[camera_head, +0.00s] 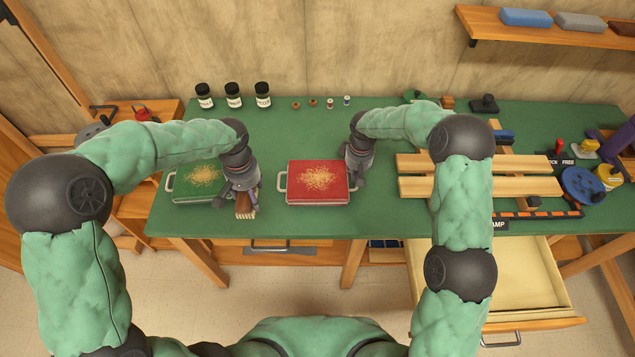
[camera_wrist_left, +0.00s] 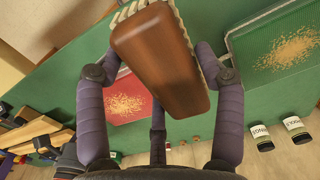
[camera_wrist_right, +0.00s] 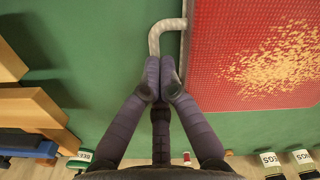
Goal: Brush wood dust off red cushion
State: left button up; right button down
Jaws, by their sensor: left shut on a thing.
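A red cushion (camera_head: 304,184) with pale wood dust spread over its middle lies in a metal-handled tray on the green table. It also shows in the right wrist view (camera_wrist_right: 215,85) and the left wrist view (camera_wrist_left: 136,92). My left gripper (camera_head: 243,193) is shut on a brush (camera_wrist_left: 158,55) with a brown wooden back and pale bristles. It holds the brush between the red cushion and a green cushion (camera_head: 192,183). My right gripper (camera_wrist_right: 161,68) has its fingertips close together at the handle (camera_wrist_right: 156,35) on the red cushion's right side. Whether they touch the handle is unclear.
The green cushion also bears dust. Dark jars (camera_head: 233,96) and small spools stand along the back. Wooden slats (camera_head: 470,164), a blue disc (camera_head: 581,185) and tools crowd the right. An open drawer (camera_head: 522,275) juts out below the table's front right.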

pick_arm(q)
jog(key=shift+f, duration=0.15)
pick_arm(e)
jog(key=shift+f, duration=0.3)
pick_arm(q)
jog(key=shift+r+p, duration=1.7)
jog(key=shift+r, duration=0.15)
pick_arm(e)
jog(key=shift+r, duration=3.1)
notch_tip(320, 180, up, 12)
pick_arm(q)
jog(key=shift+f, duration=0.1)
pick_arm(e)
jog(key=shift+f, duration=0.1)
